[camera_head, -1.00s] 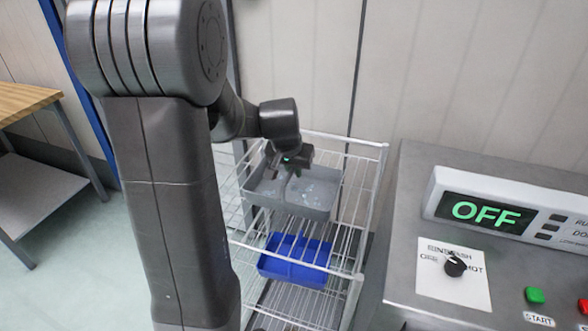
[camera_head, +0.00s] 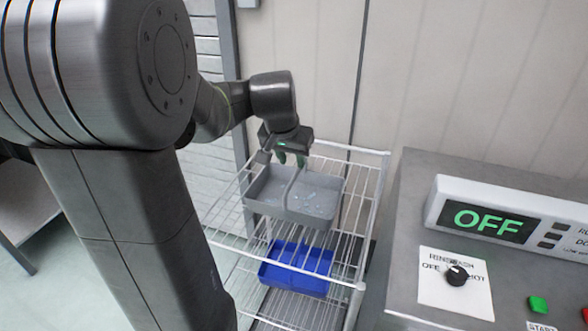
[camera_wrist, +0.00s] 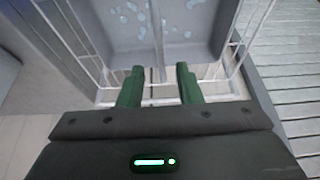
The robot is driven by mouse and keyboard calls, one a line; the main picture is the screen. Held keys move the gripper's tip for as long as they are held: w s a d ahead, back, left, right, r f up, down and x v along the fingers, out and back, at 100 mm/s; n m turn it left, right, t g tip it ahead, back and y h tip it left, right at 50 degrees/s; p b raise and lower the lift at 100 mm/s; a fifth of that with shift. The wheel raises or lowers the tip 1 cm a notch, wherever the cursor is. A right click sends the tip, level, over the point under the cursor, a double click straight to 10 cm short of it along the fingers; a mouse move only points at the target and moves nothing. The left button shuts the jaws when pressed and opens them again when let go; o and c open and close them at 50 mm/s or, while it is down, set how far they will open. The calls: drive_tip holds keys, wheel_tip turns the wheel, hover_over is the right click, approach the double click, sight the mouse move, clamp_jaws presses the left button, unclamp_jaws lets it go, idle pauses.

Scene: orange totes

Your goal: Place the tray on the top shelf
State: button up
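A grey two-part tray (camera_head: 293,195) with pale spots inside sits on the top shelf of a white wire rack (camera_head: 355,205). My gripper (camera_head: 291,162) is above the tray's far edge, its green fingers pointing down. In the wrist view the gripper (camera_wrist: 159,72) is open, its two green fingertips apart with the end of the tray's divider between and just beyond them. The wrist view also shows the grey tray (camera_wrist: 205,45) ahead of the fingers. Nothing is held between them.
A blue tray (camera_head: 296,268) lies on the shelf below. A steel machine with an OFF display (camera_head: 487,217), knob and buttons stands to the right of the rack. A panelled wall (camera_head: 420,70) is close behind the rack.

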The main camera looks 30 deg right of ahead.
drive_tip(key=shift+v, duration=1.55)
drive_tip(key=shift+c, duration=0.4)
